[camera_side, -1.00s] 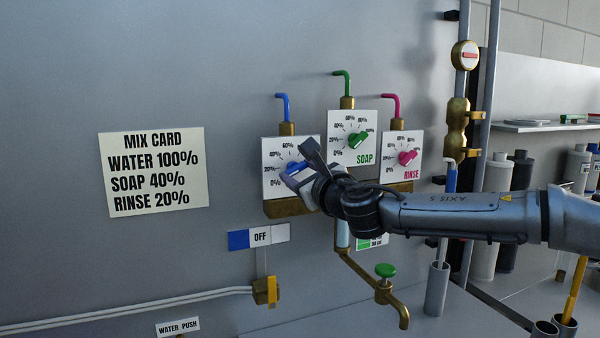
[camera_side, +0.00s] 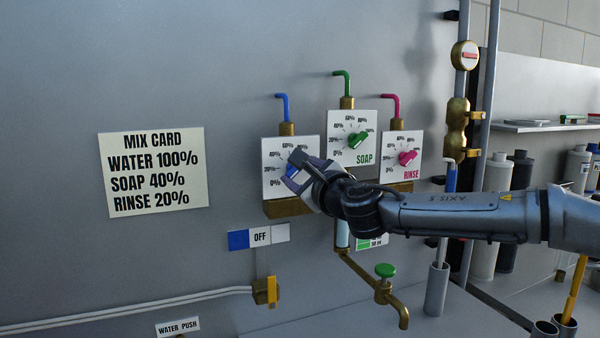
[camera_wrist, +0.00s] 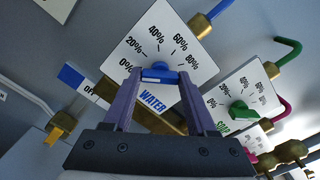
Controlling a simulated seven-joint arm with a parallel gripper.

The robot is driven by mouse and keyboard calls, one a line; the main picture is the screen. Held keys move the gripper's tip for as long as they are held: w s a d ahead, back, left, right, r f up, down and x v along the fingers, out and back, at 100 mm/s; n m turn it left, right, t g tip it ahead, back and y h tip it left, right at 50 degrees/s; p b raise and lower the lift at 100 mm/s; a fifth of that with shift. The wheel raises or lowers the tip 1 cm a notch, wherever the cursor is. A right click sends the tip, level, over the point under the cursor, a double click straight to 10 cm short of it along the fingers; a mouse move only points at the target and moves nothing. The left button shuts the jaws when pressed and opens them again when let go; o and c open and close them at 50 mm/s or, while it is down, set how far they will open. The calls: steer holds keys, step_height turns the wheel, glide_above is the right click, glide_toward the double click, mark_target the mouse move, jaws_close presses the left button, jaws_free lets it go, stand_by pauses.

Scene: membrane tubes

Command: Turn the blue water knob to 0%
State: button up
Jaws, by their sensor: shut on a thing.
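The blue water knob (camera_wrist: 160,76) is in the middle of its white dial plate (camera_wrist: 165,12), marked in percent, with WATER printed below. My gripper (camera_wrist: 158,84) has one finger on each side of the knob and is shut on it. In the side view, my gripper (camera_side: 293,171) is at the left dial plate (camera_side: 271,147), and its fingers cover much of the blue knob (camera_side: 291,172). The 0%, 20% and 40% marks show there. I cannot tell which mark the knob points to.
The green soap knob (camera_side: 357,140) and pink rinse knob (camera_side: 407,158) are on plates to the right. A MIX CARD (camera_side: 153,172) hangs left. Below are a blue-and-white OFF sign (camera_side: 261,237) and a brass tap with a green handle (camera_side: 385,270).

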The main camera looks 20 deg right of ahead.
steer(key=o, duration=1.4)
steer(key=shift+c, duration=0.2)
steer(key=s, duration=1.3)
steer(key=shift+s, duration=0.4)
